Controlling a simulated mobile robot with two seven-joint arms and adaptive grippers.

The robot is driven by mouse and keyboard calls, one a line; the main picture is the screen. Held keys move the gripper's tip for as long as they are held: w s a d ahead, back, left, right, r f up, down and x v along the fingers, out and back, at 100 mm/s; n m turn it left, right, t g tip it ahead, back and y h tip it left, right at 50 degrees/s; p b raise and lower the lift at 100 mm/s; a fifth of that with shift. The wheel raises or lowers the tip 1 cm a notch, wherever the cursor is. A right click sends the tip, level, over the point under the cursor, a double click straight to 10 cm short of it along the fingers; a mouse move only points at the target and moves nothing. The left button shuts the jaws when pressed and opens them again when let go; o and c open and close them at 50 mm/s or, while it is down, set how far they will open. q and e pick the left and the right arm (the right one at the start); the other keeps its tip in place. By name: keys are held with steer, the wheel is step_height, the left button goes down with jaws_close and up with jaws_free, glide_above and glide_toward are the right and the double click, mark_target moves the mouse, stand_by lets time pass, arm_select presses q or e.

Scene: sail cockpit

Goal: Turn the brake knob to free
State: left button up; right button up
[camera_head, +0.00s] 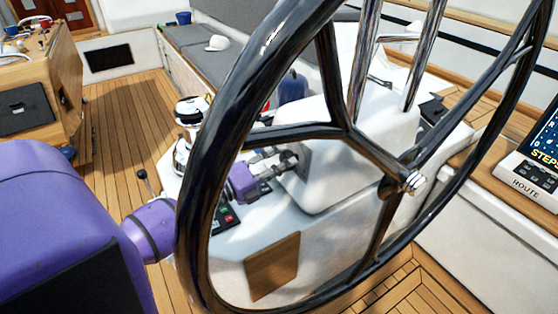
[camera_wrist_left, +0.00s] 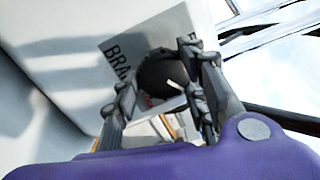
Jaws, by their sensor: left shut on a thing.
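The brake knob (camera_wrist_left: 165,72) is a dark round knob on a grey label plate (camera_wrist_left: 118,48) in the left wrist view. The plate's lettering begins "BRA", and the rest is partly hidden. A short pale mark shows near the knob's lower right edge. My left gripper (camera_wrist_left: 160,88) has its fingers on opposite sides of the knob and is shut on it. In the head view my left gripper (camera_head: 284,158) reaches behind the steering wheel to the side of the white pedestal (camera_head: 350,150). The knob is mostly hidden by the fingers there. My right gripper is not in view.
The large dark steering wheel (camera_head: 250,85) stands in front of my left arm, its rim and spokes crossing the view. A chrome winch (camera_head: 185,125) and a small lever (camera_head: 145,185) are left of the gripper. A "ROUTE" display (camera_head: 535,165) is at right.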

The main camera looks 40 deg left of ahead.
arm_select(q)
steer(key=shift+s+d+n+y+p, duration=0.1)
steer(key=shift+n+y+p, duration=0.25)
steer(key=shift+n+p, duration=1.1)
steer(key=shift+s+d+n+y+p, duration=0.15)
steer(key=shift+n+y+p, duration=0.15)
steer(key=shift+n, duration=2.4)
steer(key=shift+w+d+n+y+p, duration=0.1)
steer(key=shift+n+y+p, duration=0.5)
steer(key=shift+n, duration=1.45)
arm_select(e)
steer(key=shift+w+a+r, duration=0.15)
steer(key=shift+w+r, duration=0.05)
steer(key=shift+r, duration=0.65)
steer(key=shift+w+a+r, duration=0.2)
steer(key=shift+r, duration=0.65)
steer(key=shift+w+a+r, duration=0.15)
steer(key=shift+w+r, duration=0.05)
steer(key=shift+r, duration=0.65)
arm_select(q)
steer(key=shift+f+g+h, duration=0.15)
steer(key=shift+g+h, duration=0.1)
steer(key=shift+g, duration=0.05)
steer(key=shift+s, duration=0.1)
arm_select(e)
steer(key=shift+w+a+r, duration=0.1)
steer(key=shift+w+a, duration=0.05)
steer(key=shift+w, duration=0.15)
